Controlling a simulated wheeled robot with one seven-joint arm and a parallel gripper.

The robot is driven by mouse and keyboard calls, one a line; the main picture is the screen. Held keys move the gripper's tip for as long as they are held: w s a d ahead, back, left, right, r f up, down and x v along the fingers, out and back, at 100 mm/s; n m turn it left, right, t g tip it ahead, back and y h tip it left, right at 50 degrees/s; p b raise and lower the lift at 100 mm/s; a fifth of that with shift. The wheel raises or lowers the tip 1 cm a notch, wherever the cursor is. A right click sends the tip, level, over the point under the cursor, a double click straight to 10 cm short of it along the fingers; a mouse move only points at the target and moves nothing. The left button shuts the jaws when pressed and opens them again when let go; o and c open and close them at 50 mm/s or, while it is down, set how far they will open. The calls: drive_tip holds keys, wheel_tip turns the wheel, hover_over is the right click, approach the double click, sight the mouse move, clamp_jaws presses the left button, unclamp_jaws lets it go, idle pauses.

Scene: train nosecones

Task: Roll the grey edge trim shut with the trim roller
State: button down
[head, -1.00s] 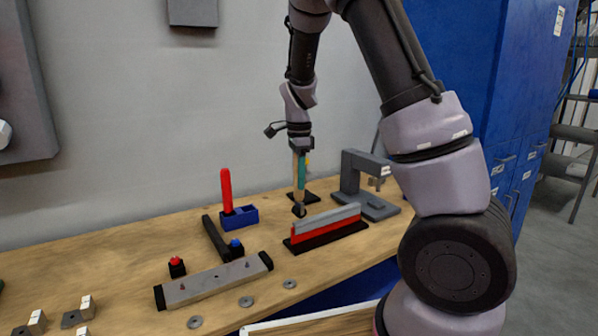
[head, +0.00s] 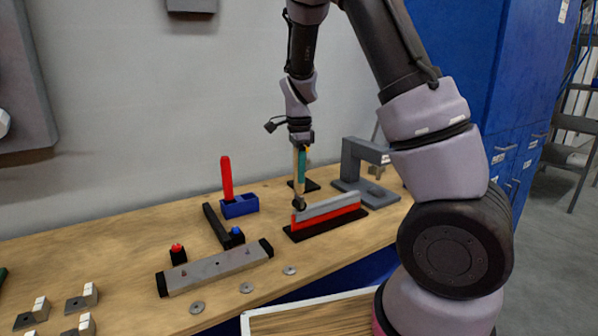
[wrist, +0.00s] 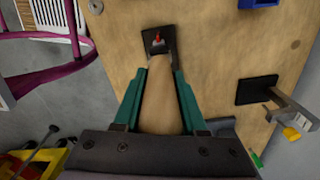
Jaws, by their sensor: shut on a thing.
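The grey edge trim (head: 330,207) lies along the top of a red strip (head: 330,218) on a black base (head: 357,218), on the bench. My gripper (head: 301,160) is above and behind the trim's left end. Its teal fingers are shut on the wooden handle of the trim roller (head: 298,188), which hangs down nearly upright. The dark roller wheel (head: 299,204) is at the trim's left end, at about its top; I cannot tell whether it touches.
A grey press-like stand (head: 358,165) is close to the right. A blue holder (head: 240,206) with a red handle (head: 227,178) is left of the roller. A metal bar fixture (head: 218,269) and washers (head: 246,288) lie in front. A black plate (head: 311,185) is behind the roller.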

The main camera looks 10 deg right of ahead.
drive_tip(key=shift+w+d, duration=0.25)
drive_tip(key=shift+d, duration=0.45)
drive_tip(key=shift+w+d, duration=0.2)
drive_tip(key=shift+d, duration=0.55)
drive_tip(key=shift+w+d, duration=0.25)
drive_tip(key=shift+d, duration=0.4)
drive_tip(key=shift+w+d, duration=0.2)
drive_tip(key=shift+d, duration=0.55)
drive_tip(key=shift+w+d, duration=0.2)
drive_tip(key=shift+d, duration=0.4)
drive_tip(key=shift+w+d, duration=0.2)
drive_tip(key=shift+d, duration=0.5)
drive_tip(key=shift+w+d, duration=0.25)
drive_tip(key=shift+d, duration=0.35)
drive_tip(key=shift+w+d, duration=0.2)
drive_tip(key=shift+d, duration=0.4)
